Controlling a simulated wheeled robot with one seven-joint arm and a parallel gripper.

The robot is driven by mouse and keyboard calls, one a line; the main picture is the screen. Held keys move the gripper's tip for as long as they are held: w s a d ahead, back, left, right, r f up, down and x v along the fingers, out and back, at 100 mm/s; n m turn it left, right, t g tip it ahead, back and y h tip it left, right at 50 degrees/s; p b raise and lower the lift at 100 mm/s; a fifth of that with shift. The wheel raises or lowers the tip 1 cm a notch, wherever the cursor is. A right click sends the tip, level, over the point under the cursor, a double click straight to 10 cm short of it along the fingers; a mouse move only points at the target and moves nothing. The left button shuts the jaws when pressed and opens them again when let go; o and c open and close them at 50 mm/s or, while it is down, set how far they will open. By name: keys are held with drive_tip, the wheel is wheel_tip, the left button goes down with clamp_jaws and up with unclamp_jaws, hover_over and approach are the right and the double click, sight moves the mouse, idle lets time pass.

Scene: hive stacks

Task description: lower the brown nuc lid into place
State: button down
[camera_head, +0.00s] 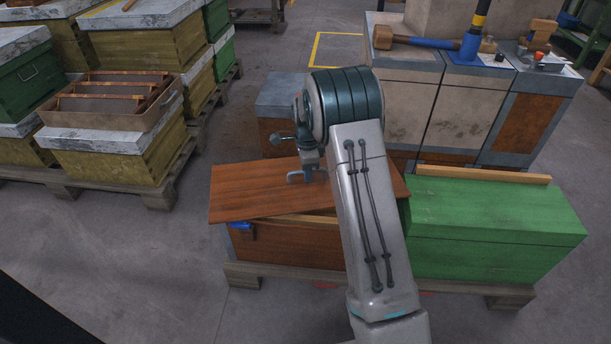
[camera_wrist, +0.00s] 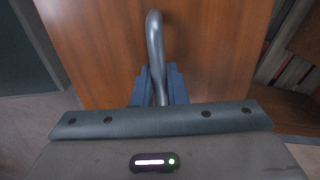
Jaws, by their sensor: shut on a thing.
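The brown nuc lid (camera_head: 250,192) is a flat wooden board over the brown nuc box (camera_head: 290,248). It lies askew to the box, its left end jutting past the box's left side. A strip of the box's pale front rim (camera_head: 318,217) shows below the lid's near edge. I cannot tell whether lid and box touch. In the wrist view the lid (camera_wrist: 100,50) fills the middle. My arm hides the lid's right part in the head view.
A green nuc box (camera_head: 495,230) stands close on the right, on the same pallet (camera_head: 250,278). Behind are grey-topped cabinets (camera_head: 430,105) with a mallet (camera_head: 395,38). Hive stacks (camera_head: 115,155) stand at left. The floor (camera_head: 190,240) between is clear.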

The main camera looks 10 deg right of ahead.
sight(305, 185)
drive_tip(key=w+f+m, duration=0.2)
drive_tip(key=m, duration=0.1)
drive_tip(key=shift+f+b, duration=0.1)
drive_tip(key=shift+b, duration=0.25)
wheel_tip(305, 185, down, 4)
drive_tip(key=b, duration=0.3)
drive_tip(key=shift+r, duration=0.2)
drive_tip(key=shift+f, duration=0.1)
idle(0.5)
drive_tip(key=shift+a+f+p, duration=0.1)
drive_tip(key=shift+f+p, duration=0.1)
drive_tip(key=shift+p, duration=0.1)
drive_tip(key=shift+f, duration=0.7)
drive_tip(key=shift+f+b, duration=0.5)
drive_tip(key=shift+f, duration=1.2)
idle(2.6)
